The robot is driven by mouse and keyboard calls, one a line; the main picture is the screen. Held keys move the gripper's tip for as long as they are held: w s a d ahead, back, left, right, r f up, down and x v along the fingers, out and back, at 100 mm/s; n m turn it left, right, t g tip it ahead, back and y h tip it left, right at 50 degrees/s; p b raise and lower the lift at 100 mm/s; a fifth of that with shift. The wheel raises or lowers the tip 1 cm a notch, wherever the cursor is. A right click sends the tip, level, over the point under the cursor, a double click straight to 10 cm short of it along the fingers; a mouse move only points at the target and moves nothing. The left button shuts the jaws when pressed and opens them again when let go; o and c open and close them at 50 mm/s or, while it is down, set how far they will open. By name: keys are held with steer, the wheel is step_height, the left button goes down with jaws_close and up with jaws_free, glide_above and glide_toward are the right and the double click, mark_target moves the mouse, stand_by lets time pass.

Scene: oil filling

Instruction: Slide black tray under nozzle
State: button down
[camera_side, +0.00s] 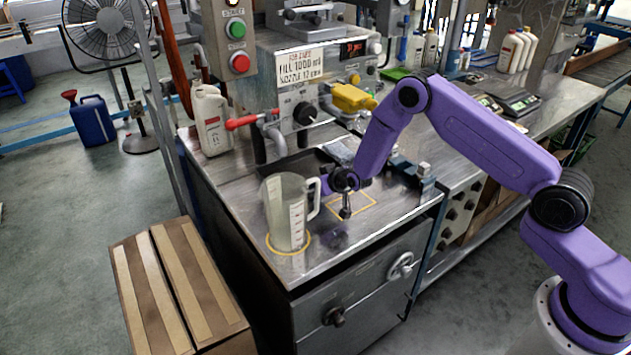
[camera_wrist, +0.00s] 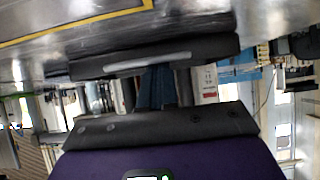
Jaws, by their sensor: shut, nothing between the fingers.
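The black tray (camera_side: 308,161) lies low on the steel bench top in the side view, under the front of the filling machine. The jug hides part of its left side. My gripper (camera_side: 346,212) points down, shut and empty, just above or at the bench top inside a yellow square outline (camera_side: 368,214), to the right and in front of the tray. It is apart from the tray. In the wrist view my gripper (camera_wrist: 155,62) shows as a dark bar, and I cannot make out the tray there. The nozzle is hard to pick out among the machine's pipes.
A clear measuring jug (camera_side: 285,212) stands upright on a yellow ring, left of my gripper. A white bottle (camera_side: 211,120) stands at the bench's back left corner. A red-handled valve (camera_side: 245,122) juts out over the bench. Dark blocks (camera_side: 412,172) sit at right.

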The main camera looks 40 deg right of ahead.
steer(key=s, duration=1.3)
steer(key=shift+s+d, duration=0.2)
steer(key=shift+s, duration=0.6)
steer(key=shift+r, duration=0.8)
steer(key=s, duration=1.1)
steer(key=shift+s+d, duration=0.25)
steer(key=shift+s, duration=0.15)
